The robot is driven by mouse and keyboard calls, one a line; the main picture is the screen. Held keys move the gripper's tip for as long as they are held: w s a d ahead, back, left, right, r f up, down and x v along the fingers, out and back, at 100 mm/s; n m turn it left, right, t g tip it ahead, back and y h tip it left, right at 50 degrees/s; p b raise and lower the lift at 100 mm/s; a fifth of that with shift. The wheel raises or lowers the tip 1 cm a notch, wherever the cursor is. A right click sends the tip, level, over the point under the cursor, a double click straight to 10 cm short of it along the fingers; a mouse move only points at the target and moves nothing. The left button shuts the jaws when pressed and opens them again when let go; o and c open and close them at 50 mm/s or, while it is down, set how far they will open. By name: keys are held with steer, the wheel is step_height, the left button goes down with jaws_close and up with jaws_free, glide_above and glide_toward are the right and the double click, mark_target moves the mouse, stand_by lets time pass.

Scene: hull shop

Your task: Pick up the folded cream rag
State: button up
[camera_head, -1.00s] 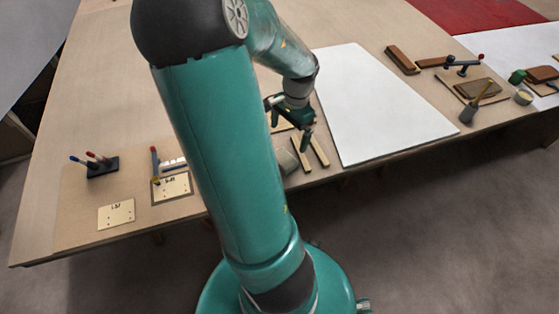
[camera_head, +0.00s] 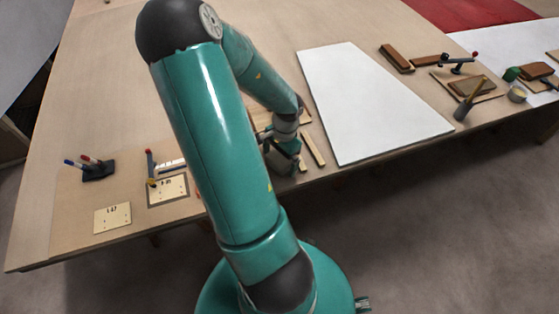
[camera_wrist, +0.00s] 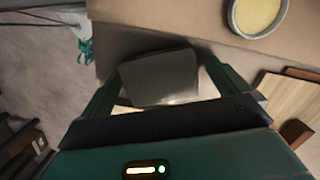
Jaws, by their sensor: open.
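My gripper (camera_head: 284,155) is low over the front edge of the worktable, left of the white sheet, partly behind my arm in the head view. In the wrist view my gripper (camera_wrist: 162,74) is open, with one finger on each side of a grey, flat-faced piece with a pale lower edge (camera_wrist: 160,80). This piece may be the folded rag in shade, but it looks grey rather than cream. I cannot tell whether the fingers touch it. No clearly cream rag shows in the head view, where my arm hides part of the table.
Wooden strips (camera_head: 313,149) lie right of my gripper, before the white sheet (camera_head: 365,105). A tin with yellow contents (camera_wrist: 258,12) stands nearby in the wrist view. Left are marked cards (camera_head: 112,218) and a dark pen holder (camera_head: 98,172). The table's front edge is close.

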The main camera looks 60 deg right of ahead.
mark_target(278, 161)
steer(key=shift+c, duration=0.2)
steer(key=c, duration=1)
steer(key=shift+c, duration=0.2)
steer(key=shift+r, duration=0.15)
steer(key=shift+w+r, duration=0.1)
steer(key=shift+r, duration=0.2)
steer(key=r, duration=0.3)
steer(key=shift+s+a+r, duration=0.1)
steer(key=shift+s+a, duration=0.15)
steer(key=shift+s, duration=0.05)
steer(key=s+a+r, duration=0.9)
steer(key=shift+s+a, duration=0.2)
